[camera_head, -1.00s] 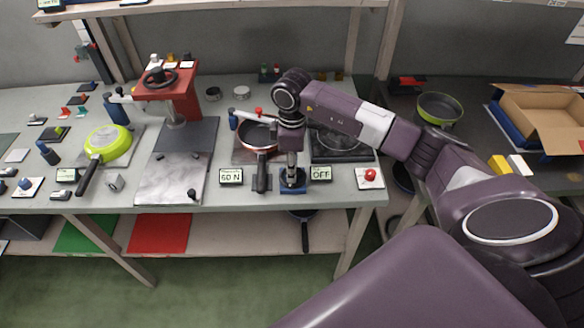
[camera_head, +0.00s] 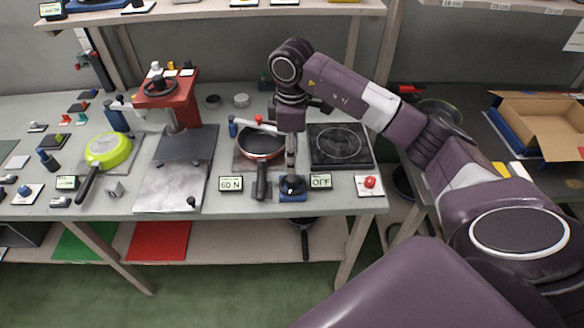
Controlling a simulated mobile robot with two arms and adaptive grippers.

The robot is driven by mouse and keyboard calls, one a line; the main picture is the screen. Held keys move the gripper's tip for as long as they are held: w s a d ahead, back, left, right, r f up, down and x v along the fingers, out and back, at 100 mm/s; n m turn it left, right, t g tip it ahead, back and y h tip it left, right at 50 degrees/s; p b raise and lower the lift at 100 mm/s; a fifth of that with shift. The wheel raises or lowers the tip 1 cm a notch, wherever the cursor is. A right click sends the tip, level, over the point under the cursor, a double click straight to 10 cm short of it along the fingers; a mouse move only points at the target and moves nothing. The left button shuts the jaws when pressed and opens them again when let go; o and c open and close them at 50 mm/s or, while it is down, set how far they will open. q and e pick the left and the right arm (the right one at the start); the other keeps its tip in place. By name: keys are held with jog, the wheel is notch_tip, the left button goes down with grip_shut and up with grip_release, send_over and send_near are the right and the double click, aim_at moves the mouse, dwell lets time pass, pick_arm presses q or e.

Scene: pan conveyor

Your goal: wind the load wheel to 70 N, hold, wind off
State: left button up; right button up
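The load wheel appears to be the small dark wheel (camera_head: 292,184) on a blue base at the bench's front edge. Its display (camera_head: 230,184) reads 60 N. My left gripper is out of view.
A display (camera_head: 320,181) reading OFF and a red button (camera_head: 369,182) stand right of the wheel. A black hotplate (camera_head: 340,146) is behind them. A red press (camera_head: 170,97) and a green pan (camera_head: 108,149) are to the left. A cardboard box (camera_head: 541,120) stands far right.

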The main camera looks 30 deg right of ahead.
notch_tip(320, 180, up, 4)
jog(key=shift+f, duration=0.2)
dwell(0.4)
